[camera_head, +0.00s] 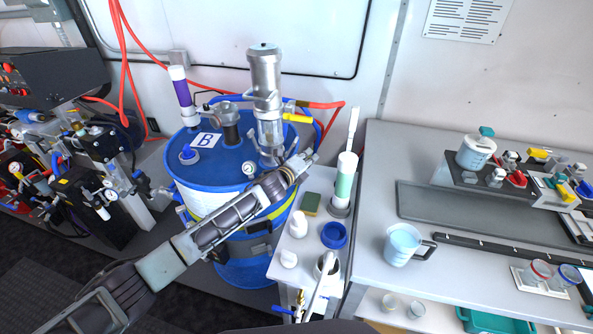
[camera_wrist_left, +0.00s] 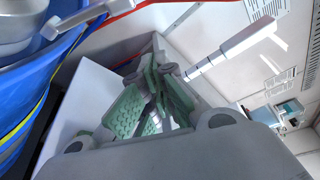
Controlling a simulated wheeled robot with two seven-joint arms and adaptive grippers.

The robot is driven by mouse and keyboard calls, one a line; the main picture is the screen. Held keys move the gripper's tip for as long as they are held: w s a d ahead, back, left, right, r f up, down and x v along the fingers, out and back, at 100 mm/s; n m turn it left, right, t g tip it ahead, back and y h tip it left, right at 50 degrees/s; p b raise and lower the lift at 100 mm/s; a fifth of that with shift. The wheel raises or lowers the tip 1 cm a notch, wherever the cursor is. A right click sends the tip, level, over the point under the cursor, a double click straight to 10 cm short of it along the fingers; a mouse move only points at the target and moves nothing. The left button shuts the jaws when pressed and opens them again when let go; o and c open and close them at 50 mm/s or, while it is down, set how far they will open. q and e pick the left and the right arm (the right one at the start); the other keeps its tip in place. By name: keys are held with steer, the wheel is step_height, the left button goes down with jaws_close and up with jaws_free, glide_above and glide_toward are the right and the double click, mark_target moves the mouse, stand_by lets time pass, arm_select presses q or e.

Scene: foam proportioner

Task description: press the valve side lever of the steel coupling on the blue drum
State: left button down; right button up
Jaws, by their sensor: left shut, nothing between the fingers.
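The blue drum (camera_head: 232,165), marked with a "B" label, stands left of the middle in the head view. Its blue side also shows at the left of the wrist view (camera_wrist_left: 22,100). A tall steel coupling (camera_head: 265,85) rises from the drum's top, with a yellow-handled lever (camera_head: 297,118) sticking out to its right. My left gripper (camera_head: 306,160) is shut and empty. It is at the drum's right side, below the yellow lever in the picture and apart from it. Its green-padded fingers (camera_wrist_left: 152,98) fill the middle of the wrist view. My forearm hides part of the drum's front.
A small white table (camera_head: 312,187) right of the drum holds a green-filled cylinder (camera_head: 345,178), a sponge (camera_head: 311,203) and a blue lid (camera_head: 334,235). Red hoses (camera_head: 330,104) run behind the drum. A bench (camera_head: 372,175) stands at right, with a jug (camera_head: 403,243).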

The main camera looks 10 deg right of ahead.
arm_select(q)
steer(key=v, duration=0.9)
steer(key=shift+s+a+b, duration=0.2)
steer(key=shift+a+b, duration=0.1)
stand_by(0.4)
steer(key=shift+f, duration=0.1)
stand_by(0.4)
